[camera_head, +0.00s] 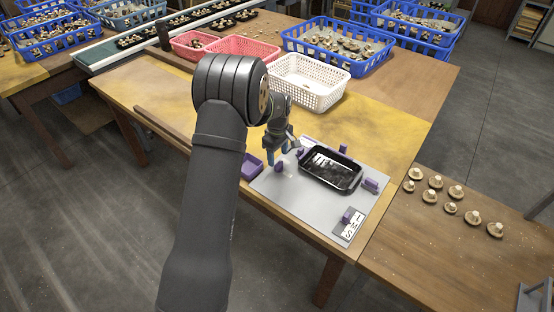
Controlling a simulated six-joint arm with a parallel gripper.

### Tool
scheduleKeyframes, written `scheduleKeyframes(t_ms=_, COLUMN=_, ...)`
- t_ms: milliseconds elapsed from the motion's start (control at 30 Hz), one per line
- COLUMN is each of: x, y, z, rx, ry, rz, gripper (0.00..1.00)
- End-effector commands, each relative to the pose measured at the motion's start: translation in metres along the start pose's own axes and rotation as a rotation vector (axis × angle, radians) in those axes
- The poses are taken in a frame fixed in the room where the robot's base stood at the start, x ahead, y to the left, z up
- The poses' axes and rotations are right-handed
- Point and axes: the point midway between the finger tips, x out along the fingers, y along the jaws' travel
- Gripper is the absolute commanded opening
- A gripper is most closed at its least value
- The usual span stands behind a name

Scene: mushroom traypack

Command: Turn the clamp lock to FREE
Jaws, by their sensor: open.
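A black tray (322,184) lies on a grey plate (270,190) with several purple fixture parts around it. One small purple part (279,168) stands at the plate's left side, just below my gripper. Another purple part (347,216) sits at the front beside a white lettered label (350,226). I cannot tell which purple part is the clamp lock, nor read its setting.
A purple bin (250,168) stands left of the plate. A white basket (308,97), pink baskets (243,41) and a blue crate of mushrooms (293,42) stand behind. Several mushrooms (456,192) lie on the right table. The yellow table is clear right of the tray.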

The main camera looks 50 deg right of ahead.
Motion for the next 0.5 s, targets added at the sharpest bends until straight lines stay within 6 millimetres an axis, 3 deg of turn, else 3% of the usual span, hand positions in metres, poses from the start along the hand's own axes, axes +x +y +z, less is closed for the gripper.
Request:
scheduleKeyframes(t_ms=200, x=0.027, y=0.0, z=0.0, rx=0.0, ry=0.0, rz=0.0, gripper=0.58)
scheduleKeyframes(t_ms=500, x=0.033, y=0.0, z=0.0, rx=0.0, ry=0.0, rz=0.001, gripper=0.58)
